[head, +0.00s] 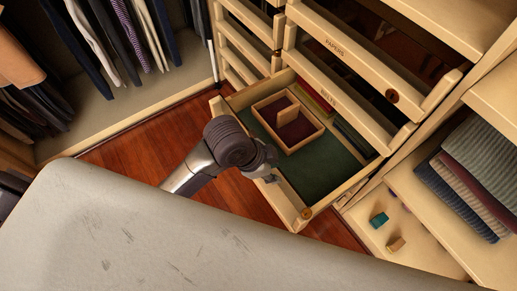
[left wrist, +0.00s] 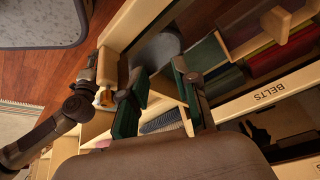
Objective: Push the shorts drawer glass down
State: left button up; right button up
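A pulled-out wooden drawer (head: 290,207) with a green lining stands below the drawers labelled PAPERS and BELTS. No label reading shorts is legible, and I cannot make out a glass pane clearly. My left gripper (head: 268,172) is at this drawer's front edge in the head view, its fingers partly hidden by the wrist. In the left wrist view my left gripper (left wrist: 160,92) has its two green-padded fingers apart, with nothing seen held between them. I cannot tell whether it touches the drawer.
A divided wooden box (head: 318,129) lies in the open drawer. The BELTS drawer front (head: 340,105) overhangs its back. Folded clothes (head: 470,175) and small blocks (head: 378,220) sit on shelves at the right. Clothes hang at the left above wooden floor (head: 140,145).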

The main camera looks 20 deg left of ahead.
pick_arm(q)
jog(key=w+a+r+m+g+y, duration=0.1)
jog(key=w+a+r+m, duration=0.1)
jog(key=w+m, duration=0.1)
jog(key=w+a+r+m+g+y, duration=0.1)
jog(key=w+a+r+m, duration=0.1)
jog(key=m, duration=0.3)
jog(key=w+a+r+m+g+y, duration=0.1)
jog(key=w+a+r+m+y, duration=0.1)
jog(key=w+m, duration=0.2)
jog(key=shift+w+a+r, duration=0.1)
jog(key=shift+a+r, duration=0.05)
jog(key=shift+r, duration=0.2)
jog(key=shift+a+f+m, duration=0.1)
jog(key=shift+a+m, duration=0.05)
jog(key=shift+m, duration=0.15)
notch_tip(320, 180, down, 12)
jog(key=b, duration=0.3)
jog(key=shift+f, duration=0.75)
pick_arm(e)
jog(key=w+r, duration=0.4)
jog(key=r, duration=0.6)
jog(key=shift+w+a+t, duration=0.2)
jog(key=shift+a+t, duration=0.1)
jog(key=shift+r, duration=0.1)
pick_arm(q)
grip_shut()
